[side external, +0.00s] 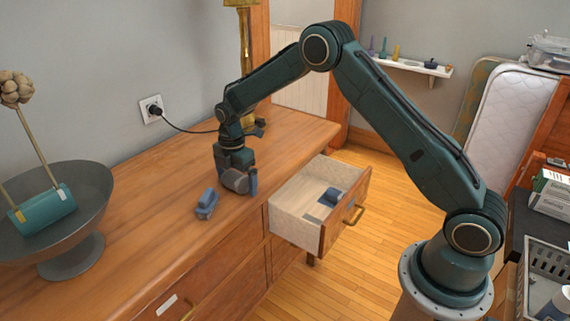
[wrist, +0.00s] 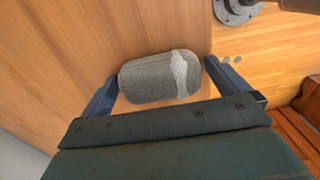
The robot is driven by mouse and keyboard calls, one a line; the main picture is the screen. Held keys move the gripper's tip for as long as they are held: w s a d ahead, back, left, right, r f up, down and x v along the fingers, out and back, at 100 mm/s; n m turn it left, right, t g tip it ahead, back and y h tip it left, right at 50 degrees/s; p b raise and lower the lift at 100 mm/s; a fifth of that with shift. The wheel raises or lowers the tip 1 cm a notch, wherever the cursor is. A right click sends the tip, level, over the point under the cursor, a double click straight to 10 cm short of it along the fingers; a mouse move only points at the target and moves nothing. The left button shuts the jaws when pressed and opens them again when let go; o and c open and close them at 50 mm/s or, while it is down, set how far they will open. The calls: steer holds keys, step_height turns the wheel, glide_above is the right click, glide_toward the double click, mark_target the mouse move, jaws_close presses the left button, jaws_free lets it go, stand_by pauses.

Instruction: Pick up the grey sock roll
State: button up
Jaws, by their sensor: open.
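The grey sock roll (wrist: 150,80) lies on the wooden dresser top in the wrist view, ribbed, with a whitish band near its right end. My gripper (wrist: 162,72) is open, with one finger beyond each end of the roll. The right finger is very close to the roll; I cannot tell whether it touches. In the side external view my gripper (side external: 240,184) points down at the dresser top near its front edge, and the grey roll (side external: 235,181) shows partly between the fingers.
A small blue-grey object (side external: 207,204) lies on the dresser (side external: 150,225) just left of my gripper. An open drawer (side external: 296,220) with a blue item (side external: 331,196) inside juts out to the right. A grey pedestal bowl (side external: 75,250) stands at left. A black cord (side external: 188,131) runs behind.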

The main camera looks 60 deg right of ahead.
mark_target(236, 175)
stand_by(0.4)
steer(key=c, duration=0.9)
steer(key=shift+r, duration=0.15)
step_height(236, 175, up, 20)
stand_by(0.8)
